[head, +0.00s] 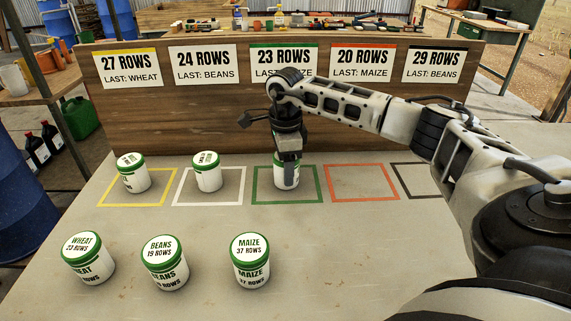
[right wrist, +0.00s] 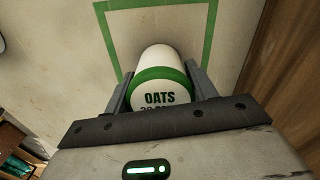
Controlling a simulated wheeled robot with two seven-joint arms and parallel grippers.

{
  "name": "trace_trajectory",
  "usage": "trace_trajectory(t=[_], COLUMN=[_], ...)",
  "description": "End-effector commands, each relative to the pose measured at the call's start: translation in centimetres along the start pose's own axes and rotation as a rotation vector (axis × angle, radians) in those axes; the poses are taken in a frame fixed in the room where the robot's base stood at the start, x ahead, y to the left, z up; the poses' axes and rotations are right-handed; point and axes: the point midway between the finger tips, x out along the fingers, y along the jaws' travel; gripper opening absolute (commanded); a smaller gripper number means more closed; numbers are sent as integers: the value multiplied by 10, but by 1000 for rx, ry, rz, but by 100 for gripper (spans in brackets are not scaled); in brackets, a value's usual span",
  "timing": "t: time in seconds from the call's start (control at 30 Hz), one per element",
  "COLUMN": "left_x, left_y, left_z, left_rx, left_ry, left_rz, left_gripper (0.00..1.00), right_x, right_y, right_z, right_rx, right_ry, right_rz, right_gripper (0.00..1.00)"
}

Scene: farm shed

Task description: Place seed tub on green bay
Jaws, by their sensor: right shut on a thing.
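The seed tub (head: 286,178) is white with a green-edged lid and stands inside the green bay (head: 318,199), a green outline on the table. In the right wrist view the tub (right wrist: 156,62) is labelled OATS, and part of the green outline (right wrist: 211,40) shows around it. My right gripper (head: 287,160) points down and is shut on the tub, one finger on each side. The gripper hides the tub's top in the head view. I cannot tell whether the tub touches the table. My left gripper is not in view.
White tubs stand in the yellow bay (head: 105,204) and white bay (head: 180,202). The red bay (head: 363,199) and dark bay (head: 398,166) look empty, the latter partly behind my arm. WHEAT (head: 88,258), BEANS (head: 165,262) and MAIZE (head: 250,260) tubs stand in front. A signed wooden board (head: 180,110) rises behind.

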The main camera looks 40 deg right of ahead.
Motion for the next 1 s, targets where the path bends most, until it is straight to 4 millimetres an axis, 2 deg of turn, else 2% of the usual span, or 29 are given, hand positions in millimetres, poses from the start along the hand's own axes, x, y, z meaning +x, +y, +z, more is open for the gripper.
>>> trace_trajectory(t=[0.13, 0.17, 0.2, 0.23, 0.47, 0.63, 0.77, 1.0], left_x=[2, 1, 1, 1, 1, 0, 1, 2], left_y=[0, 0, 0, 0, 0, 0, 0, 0], left_z=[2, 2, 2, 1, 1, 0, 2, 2], left_rx=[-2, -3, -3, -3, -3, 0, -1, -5], left_ry=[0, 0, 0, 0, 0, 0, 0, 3], left_rz=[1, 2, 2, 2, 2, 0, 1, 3], left_gripper=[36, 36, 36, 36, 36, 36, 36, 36], right_x=[4, 3, 3, 3, 3, -8, -31, -84], right_y=[0, 0, 0, 0, 0, -1, -1, -1], right_z=[0, 0, 0, 0, 0, 1, 0, 1], right_rx=[0, 0, 0, 0, 0, 0, 1, 1], right_ry=[-1, 0, 0, 0, 0, -3, -3, -4], right_rz=[0, 0, 0, 0, 0, -3, -4, -4], right_gripper=[30, 65, 76, 78, 78, 78, 78, 78])
